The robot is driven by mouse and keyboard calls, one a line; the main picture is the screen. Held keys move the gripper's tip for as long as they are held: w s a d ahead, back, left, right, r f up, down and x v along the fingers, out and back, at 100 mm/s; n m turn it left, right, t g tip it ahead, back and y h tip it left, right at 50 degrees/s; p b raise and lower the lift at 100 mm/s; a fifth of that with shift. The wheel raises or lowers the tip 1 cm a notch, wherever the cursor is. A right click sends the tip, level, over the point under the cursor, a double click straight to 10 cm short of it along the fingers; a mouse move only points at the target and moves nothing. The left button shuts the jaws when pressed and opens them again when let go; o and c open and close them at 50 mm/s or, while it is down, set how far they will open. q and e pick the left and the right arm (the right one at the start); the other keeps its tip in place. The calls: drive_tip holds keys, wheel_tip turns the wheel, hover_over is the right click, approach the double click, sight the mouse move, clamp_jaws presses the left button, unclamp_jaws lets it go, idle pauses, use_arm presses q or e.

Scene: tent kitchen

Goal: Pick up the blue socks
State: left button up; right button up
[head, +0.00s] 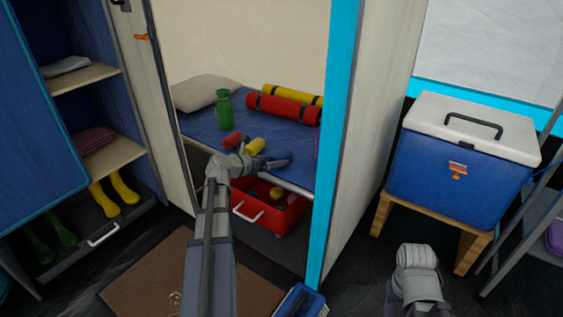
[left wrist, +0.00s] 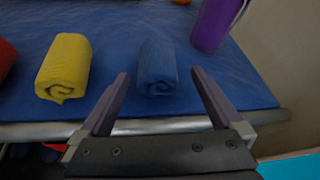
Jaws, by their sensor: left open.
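The blue socks, a rolled blue bundle (left wrist: 157,68), lie on the blue bed mat near its front edge. In the left wrist view they are ahead of my left gripper (left wrist: 158,95), between the lines of its two spread fingers. The gripper is open and empty. In the head view my left gripper (head: 276,161) is over the front edge of the bed, and the socks are hard to make out against the blue mat there. My right arm shows at the lower right, but its fingers do not show.
A yellow roll (left wrist: 65,67) lies left of the socks, a purple bottle (left wrist: 213,24) to the right. On the bed (head: 200,126) are a green bottle (head: 224,110) and a red roll (head: 235,139). A red drawer (head: 262,219) stands open below. A cyan-edged panel (head: 334,140) stands at right.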

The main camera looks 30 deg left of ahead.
sight(276, 154)
use_arm(q)
drive_tip(key=shift+x, duration=1.05)
drive_tip(key=shift+r, duration=0.1)
drive_tip(key=c, duration=1.2)
drive_tip(key=shift+r, duration=0.1)
wheel_tip(276, 154, up, 10)
drive_tip(key=p, duration=1)
drive_tip(key=shift+c, duration=0.2)
